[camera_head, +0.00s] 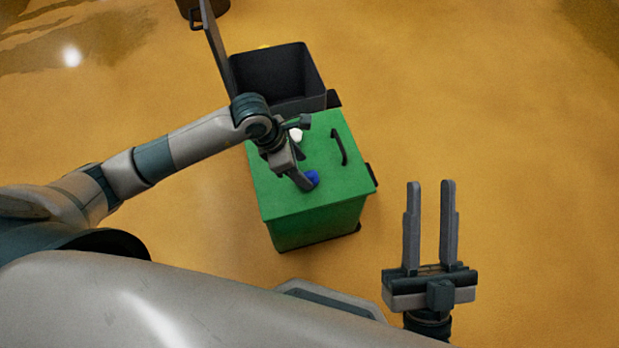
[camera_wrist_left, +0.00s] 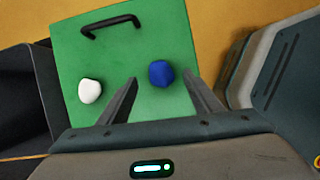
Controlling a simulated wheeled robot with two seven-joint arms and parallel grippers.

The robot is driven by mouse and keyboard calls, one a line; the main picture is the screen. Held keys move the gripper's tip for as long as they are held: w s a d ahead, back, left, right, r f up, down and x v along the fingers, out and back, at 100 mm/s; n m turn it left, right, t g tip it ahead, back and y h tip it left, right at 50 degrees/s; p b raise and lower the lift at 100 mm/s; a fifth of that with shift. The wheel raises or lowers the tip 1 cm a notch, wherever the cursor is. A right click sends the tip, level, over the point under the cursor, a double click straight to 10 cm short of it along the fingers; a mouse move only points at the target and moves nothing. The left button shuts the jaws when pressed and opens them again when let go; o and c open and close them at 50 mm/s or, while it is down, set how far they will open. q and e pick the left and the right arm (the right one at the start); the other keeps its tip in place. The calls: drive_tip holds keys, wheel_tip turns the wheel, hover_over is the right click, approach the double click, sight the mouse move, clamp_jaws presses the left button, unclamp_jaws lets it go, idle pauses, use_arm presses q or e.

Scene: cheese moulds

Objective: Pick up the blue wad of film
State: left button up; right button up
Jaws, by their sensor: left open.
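The blue wad of film (camera_head: 312,178) lies on the green lid of a box, near the lid's middle. It also shows in the left wrist view (camera_wrist_left: 161,73), just beyond and between the fingertips. My left gripper (camera_head: 304,184) is over the lid beside the blue wad, and partly covers it in the head view. In the left wrist view its fingers (camera_wrist_left: 163,80) are apart with nothing between them that I can see held. My right gripper (camera_head: 428,184) is open and empty, right of the green box, fingers pointing away from me.
A white wad (camera_head: 296,134) lies on the same green lid (camera_head: 345,190), which has a dark handle (camera_head: 339,146). Behind it stands an open dark bin (camera_head: 275,82) with its lid (camera_head: 215,45) raised. The yellow floor is clear to the right.

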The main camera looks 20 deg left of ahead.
sight(309, 175)
use_arm(q)
drive_tip(key=b+x, duration=0.1)
drive_tip(key=x, duration=0.3)
drive_tip(key=shift+d, duration=0.2)
drive_tip(key=shift+f, duration=0.3)
use_arm(e)
drive_tip(key=r, duration=0.1)
drive_tip(key=d+r+t, duration=0.1)
drive_tip(key=r+t, duration=0.1)
drive_tip(key=shift+w+d+r, duration=0.1)
drive_tip(key=shift+w+d, duration=0.2)
drive_tip(key=shift+d, duration=0.1)
drive_tip(key=shift+f, duration=0.25)
use_arm(q)
drive_tip(key=c, duration=1.1)
use_arm(e)
drive_tip(key=shift+a, duration=0.1)
